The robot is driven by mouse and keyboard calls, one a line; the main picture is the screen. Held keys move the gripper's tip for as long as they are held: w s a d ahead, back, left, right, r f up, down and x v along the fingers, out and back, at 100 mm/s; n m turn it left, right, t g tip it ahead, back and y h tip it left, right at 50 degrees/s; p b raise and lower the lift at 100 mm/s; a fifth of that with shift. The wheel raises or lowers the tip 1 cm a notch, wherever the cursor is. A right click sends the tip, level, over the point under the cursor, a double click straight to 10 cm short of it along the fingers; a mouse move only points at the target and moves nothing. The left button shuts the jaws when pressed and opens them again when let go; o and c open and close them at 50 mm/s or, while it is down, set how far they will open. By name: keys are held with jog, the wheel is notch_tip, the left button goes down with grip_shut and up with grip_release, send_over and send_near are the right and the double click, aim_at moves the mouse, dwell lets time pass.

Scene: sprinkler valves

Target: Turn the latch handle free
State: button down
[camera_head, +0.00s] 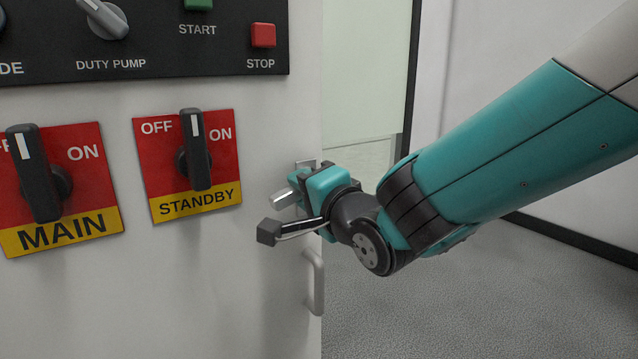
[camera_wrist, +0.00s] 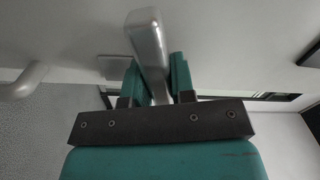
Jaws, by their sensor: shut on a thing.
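The latch handle (camera_head: 284,198) is a silver metal lever near the right edge of the white cabinet door. In the wrist view the handle (camera_wrist: 148,45) passes between the two teal fingers of my gripper (camera_wrist: 157,82), its rounded end toward the top of the picture. My gripper (camera_head: 300,192) is shut on the handle at the door's edge. In the head view its fingers and part of the handle are hidden by my wrist.
A pale pull handle (camera_head: 316,282) is fixed on the door below my gripper; it also shows at the left of the wrist view (camera_wrist: 22,82). To the left are the STANDBY switch (camera_head: 195,150) and MAIN switch (camera_head: 40,175). Open floor (camera_head: 450,300) lies to the right.

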jog(key=shift+r, duration=0.25)
jog(key=shift+r+m+b, duration=0.3)
jog(key=shift+m+b, duration=0.3)
jog(key=shift+m, duration=0.7)
jog(key=c, duration=1)
grip_release()
jog(key=shift+o, duration=0.2)
jog(key=shift+f, duration=0.1)
jog(key=shift+f, duration=0.1)
